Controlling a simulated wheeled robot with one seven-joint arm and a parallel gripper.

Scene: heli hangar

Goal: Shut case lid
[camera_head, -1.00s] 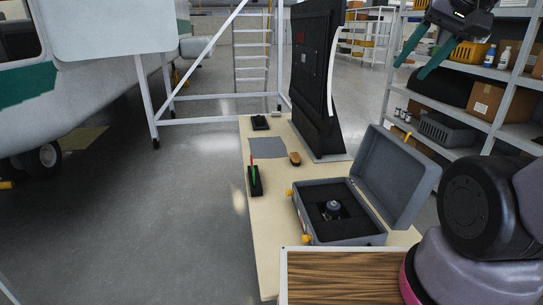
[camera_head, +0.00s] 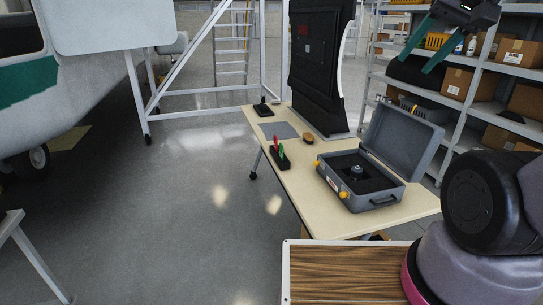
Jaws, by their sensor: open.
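The grey case (camera_head: 368,200) stands on the pale table, near its right end. Its lid (camera_head: 402,141) is open and stands up, leaning back on the far right side. Yellow latches (camera_head: 343,195) sit on the case's front left side. Inside is dark foam with a small dark round item (camera_head: 356,172). My gripper (camera_head: 418,54) is at the top right, high above and beyond the lid in the picture, with its two green fingers spread apart and nothing between them. It is apart from the case.
A brush (camera_head: 309,139), a holder with red and green items (camera_head: 280,157) and a dark small object (camera_head: 263,109) lie to the left. Shelves (camera_head: 455,92) with boxes stand behind.

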